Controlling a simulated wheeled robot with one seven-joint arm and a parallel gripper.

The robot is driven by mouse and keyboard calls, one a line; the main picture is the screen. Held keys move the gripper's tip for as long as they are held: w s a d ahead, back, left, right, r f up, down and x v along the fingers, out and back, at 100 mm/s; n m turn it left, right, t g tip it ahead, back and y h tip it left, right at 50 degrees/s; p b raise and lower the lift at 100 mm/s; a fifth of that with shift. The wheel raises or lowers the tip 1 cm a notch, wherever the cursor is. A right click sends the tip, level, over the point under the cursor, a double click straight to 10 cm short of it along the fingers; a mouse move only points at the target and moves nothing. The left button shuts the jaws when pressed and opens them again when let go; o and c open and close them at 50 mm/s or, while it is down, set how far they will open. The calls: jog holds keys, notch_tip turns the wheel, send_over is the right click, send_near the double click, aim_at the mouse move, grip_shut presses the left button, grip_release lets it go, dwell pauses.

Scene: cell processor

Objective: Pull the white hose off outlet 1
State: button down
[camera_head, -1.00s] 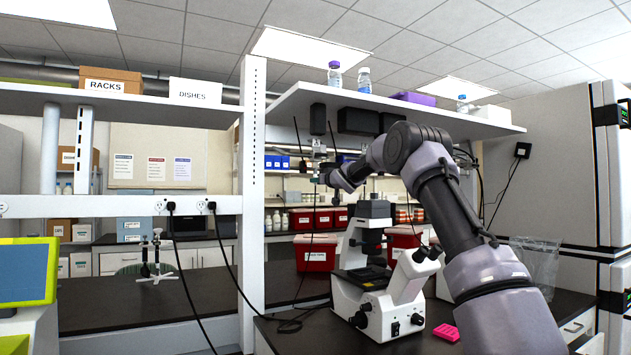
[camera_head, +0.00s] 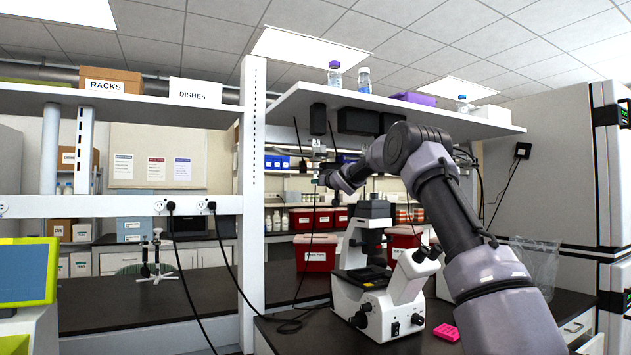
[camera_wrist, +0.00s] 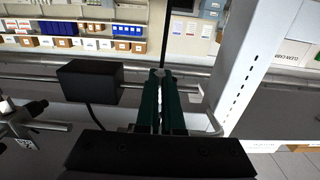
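In the head view my gripper (camera_head: 319,162) is small and far off, under the right-hand shelf and just right of the white upright. In the wrist view my gripper (camera_wrist: 160,78) shows two dark green fingers side by side with a narrow gap. A small pale grey piece shows at their tips. I cannot tell whether they grip it. A thin pale tube (camera_wrist: 194,88) runs out to the right of the fingers and a pale line bends down beyond it. I cannot tell whether this is the white hose. No outlet number is readable.
A black box (camera_wrist: 90,80) with a cable is left of the fingers, beside a horizontal metal rail (camera_wrist: 38,76). Metal fittings (camera_wrist: 28,122) stick in at the left. The white upright (camera_wrist: 262,60) stands close at the right. A microscope (camera_head: 375,285) stands on the bench below my arm.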

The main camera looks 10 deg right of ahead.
jog(key=shift+f, duration=1.55)
